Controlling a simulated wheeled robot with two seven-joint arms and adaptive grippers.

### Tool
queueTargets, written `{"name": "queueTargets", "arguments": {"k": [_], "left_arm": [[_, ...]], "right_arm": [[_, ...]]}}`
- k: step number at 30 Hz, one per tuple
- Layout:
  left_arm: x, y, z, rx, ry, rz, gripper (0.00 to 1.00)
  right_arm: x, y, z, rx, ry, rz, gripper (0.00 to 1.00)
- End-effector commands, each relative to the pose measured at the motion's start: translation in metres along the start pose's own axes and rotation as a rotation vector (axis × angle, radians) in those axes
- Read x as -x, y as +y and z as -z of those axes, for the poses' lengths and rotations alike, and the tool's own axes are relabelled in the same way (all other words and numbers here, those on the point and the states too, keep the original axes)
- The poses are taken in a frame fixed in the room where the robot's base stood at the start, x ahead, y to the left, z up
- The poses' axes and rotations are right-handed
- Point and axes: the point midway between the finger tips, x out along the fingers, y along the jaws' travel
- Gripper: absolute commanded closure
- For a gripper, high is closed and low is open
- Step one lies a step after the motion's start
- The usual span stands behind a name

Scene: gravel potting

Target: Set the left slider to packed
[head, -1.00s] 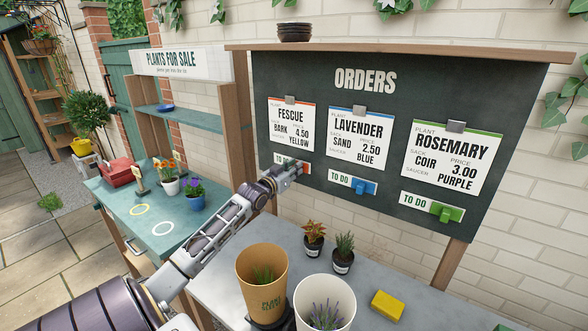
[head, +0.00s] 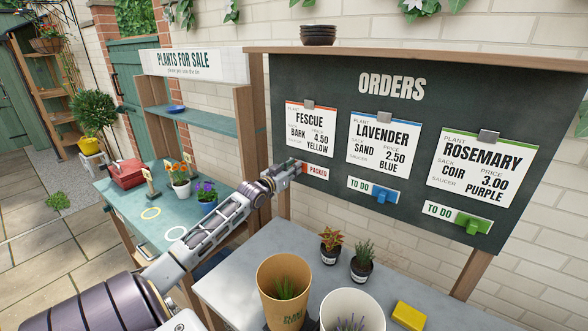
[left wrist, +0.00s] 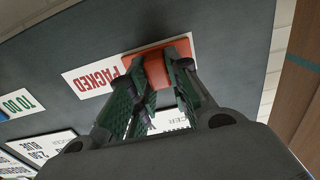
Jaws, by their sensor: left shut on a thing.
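The left slider, a red-orange block (left wrist: 150,55), sits below the FESCUE card (head: 310,130) on the dark orders board (head: 335,88). My left gripper (head: 297,167) reaches it from the left and is shut on its knob; the fingers show around the knob in the left wrist view. The slider is at the left of its track. The white PACKED label (head: 318,171) shows to its right in the head view, and no TO DO text shows there. The gripper hides much of the slider in the head view. My right gripper is not in view.
The blue slider (head: 381,194) and green slider (head: 473,223) have TO DO showing to their left. Below stand a tan pot (head: 283,290), a white pot (head: 353,310), two small potted plants and a yellow block (head: 408,316) on the grey bench (head: 235,275).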

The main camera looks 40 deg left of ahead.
Motion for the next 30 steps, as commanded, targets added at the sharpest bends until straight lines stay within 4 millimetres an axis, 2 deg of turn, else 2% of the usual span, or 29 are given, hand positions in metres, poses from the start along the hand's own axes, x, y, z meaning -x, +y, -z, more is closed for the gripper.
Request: {"name": "queueTargets", "arguments": {"k": [2, 3, 7, 11, 17, 30], "left_arm": [[0.000, -0.003, 0.002, -0.003, 0.002, 0.004, 1.00], [0.000, -0.003, 0.002, -0.003, 0.002, 0.004, 0.77], [0.000, -0.002, 0.002, -0.003, 0.002, 0.004, 0.60], [0.000, -0.002, 0.002, -0.003, 0.002, 0.003, 0.59], [0.000, -0.001, 0.001, -0.002, 0.002, 0.002, 0.59], [0.013, -0.001, 0.000, -0.002, 0.001, 0.001, 0.59]], "right_arm": [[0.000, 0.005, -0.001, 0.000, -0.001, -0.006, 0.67], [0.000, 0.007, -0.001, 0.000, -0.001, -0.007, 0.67], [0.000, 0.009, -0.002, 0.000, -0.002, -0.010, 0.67], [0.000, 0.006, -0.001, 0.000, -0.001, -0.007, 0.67], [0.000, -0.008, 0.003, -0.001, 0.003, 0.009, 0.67], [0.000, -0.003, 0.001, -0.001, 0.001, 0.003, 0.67]]}}
